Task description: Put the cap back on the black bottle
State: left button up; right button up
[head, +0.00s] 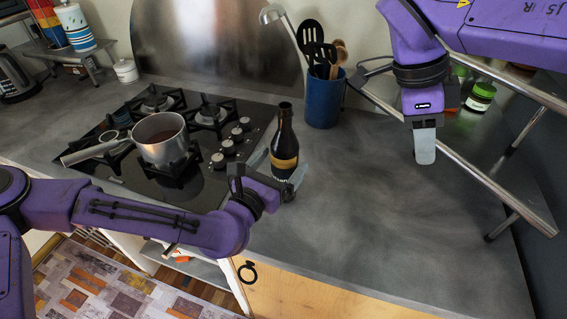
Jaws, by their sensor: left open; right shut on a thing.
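The black bottle (285,140) stands upright on the counter, right of the hob, with a gold-brown label band and a dark, bare-looking mouth. My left gripper (277,172) is open low at the bottle, with its fingers at either side of the lower body. I cannot tell whether they touch it. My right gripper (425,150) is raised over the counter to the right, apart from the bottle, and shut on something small. The near finger hides what it holds, most likely the cap. No loose cap shows on the counter.
A saucepan (160,139) sits on the gas hob (207,187), left of the bottle. A blue utensil pot (323,99) stands behind the bottle. A metal rack (480,172) and a green-lidded jar (480,97) are at right. The counter's front middle (385,235) is clear.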

pick_arm(q)
jog(key=p+x, duration=0.1)
jog(key=x, duration=0.3)
jog(key=shift+d+r, duration=0.15)
jog(key=shift+r, duration=0.05)
pick_arm(e)
notch_tip(320, 180, up, 2)
jog(key=shift+w+d+r, duration=0.1)
jog(key=shift+w+r, duration=0.05)
